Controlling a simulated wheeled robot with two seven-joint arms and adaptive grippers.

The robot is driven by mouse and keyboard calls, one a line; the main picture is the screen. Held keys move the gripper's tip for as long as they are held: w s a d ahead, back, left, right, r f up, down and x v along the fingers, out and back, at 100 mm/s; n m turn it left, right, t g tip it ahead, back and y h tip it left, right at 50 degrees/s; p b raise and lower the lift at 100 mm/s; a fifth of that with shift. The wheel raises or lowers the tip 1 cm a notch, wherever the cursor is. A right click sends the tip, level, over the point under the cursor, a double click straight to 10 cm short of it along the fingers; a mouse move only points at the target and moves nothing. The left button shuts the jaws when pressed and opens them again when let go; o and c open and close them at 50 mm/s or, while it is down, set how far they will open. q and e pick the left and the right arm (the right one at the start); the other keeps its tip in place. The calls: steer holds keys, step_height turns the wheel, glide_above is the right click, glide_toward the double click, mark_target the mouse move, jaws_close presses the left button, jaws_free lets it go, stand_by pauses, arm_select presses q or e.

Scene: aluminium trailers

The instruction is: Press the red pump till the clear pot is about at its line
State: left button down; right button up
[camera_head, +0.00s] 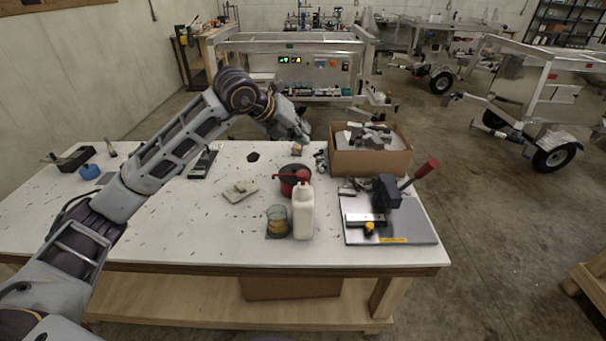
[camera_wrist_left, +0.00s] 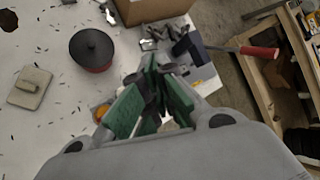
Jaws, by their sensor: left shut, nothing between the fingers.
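A white bottle (camera_head: 303,213) with a red pump (camera_head: 300,179) on top stands upright near the table's front edge. The clear pot (camera_head: 277,214) stands just left of it, with amber contents in its lower part; its line is too small to make out. My left gripper (camera_head: 304,138) is shut and empty, raised above the table and apart from the pump. Its green-padded fingers (camera_wrist_left: 150,95) show in the left wrist view, where they hide the bottle and pump. An orange patch beside them is probably the clear pot (camera_wrist_left: 102,112). My right gripper is out of view.
A dark red pot with a black lid (camera_head: 294,184) stands right behind the bottle. A cardboard box (camera_head: 370,161) of grey parts is behind right. A metal plate (camera_head: 408,230) carries a red-handled tool (camera_head: 425,170) at right. A beige block (camera_head: 240,190) lies left; the front left table is mostly clear.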

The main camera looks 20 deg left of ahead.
arm_select(q)
steer(key=b, duration=0.3)
glide_above(301, 171)
steer(key=shift+f, duration=2.75)
steer(key=shift+f+b, duration=0.3)
steer(key=shift+f, duration=0.15)
steer(key=shift+f+b, duration=0.35)
steer(key=shift+f, duration=0.35)
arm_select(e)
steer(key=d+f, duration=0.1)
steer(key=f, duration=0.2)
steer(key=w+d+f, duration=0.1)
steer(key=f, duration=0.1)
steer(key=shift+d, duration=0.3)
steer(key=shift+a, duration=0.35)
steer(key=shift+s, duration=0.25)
arm_select(q)
steer(key=shift+f+b, duration=0.15)
steer(key=shift+b, duration=0.25)
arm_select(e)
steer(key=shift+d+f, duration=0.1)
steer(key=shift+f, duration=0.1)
arm_select(q)
steer(key=shift+f+b, duration=0.3)
steer(key=shift+b, duration=0.1)
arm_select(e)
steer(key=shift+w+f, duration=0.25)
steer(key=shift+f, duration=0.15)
